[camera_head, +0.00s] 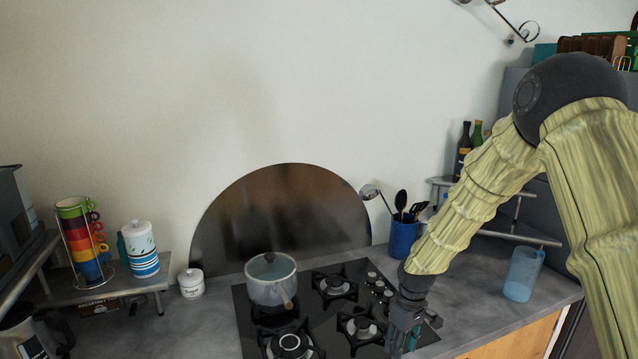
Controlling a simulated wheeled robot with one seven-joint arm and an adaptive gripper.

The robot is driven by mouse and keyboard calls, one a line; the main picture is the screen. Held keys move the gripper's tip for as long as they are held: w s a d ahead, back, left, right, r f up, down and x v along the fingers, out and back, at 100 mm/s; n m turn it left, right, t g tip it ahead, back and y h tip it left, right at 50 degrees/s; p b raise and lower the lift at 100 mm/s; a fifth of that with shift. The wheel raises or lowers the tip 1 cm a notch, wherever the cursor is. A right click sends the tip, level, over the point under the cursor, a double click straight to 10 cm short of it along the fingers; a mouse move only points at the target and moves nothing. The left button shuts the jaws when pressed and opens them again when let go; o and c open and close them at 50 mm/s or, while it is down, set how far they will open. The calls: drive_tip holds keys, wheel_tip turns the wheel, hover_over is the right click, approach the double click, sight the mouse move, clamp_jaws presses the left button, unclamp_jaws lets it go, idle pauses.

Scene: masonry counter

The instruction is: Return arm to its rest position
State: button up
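My arm comes in from the right in a yellow, wood-grained sleeve and bends down toward the counter. My gripper (403,343) points down at the front right of the black gas hob (322,287). Its fingertips are at or beyond the bottom edge of the picture. A teal patch shows beside the fingers, and I cannot tell whether it is part of the gripper or a thing held. Whether the fingers are open or shut is not clear.
A pot (271,280) stands on the hob's back left burner. A blue utensil holder (403,239) is behind the arm, and a blue translucent cup (522,274) stands right of it. Stacked mugs (82,240) and a canister (140,250) are on the left shelf. Grey counter (215,325) left of the hob is clear.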

drive_tip(key=s+a+f+m+b, duration=0.1)
drive_tip(key=s+f, duration=0.3)
drive_tip(key=f, duration=0.3)
drive_tip(key=s+f+m+b, duration=0.1)
drive_tip(key=s+f, duration=0.3)
drive_tip(key=f, duration=0.3)
drive_tip(key=s+d+f+m+b, duration=0.1)
drive_tip(key=s+f+b, duration=0.1)
drive_tip(key=s+f, duration=0.5)
drive_tip(key=s+f+m+b, duration=0.2)
drive_tip(key=s+f, duration=0.4)
drive_tip(key=s, duration=0.9)
drive_tip(key=s+d+f+m+b, duration=0.1)
drive_tip(key=s+f+m+b, duration=0.1)
drive_tip(key=s+f+b, duration=0.2)
drive_tip(key=s+f, duration=0.3)
drive_tip(key=s, duration=0.4)
drive_tip(key=shift+s+d+f+h, duration=0.3)
drive_tip(key=shift+s+f, duration=0.05)
drive_tip(key=shift+s, duration=0.05)
clamp_jaws()
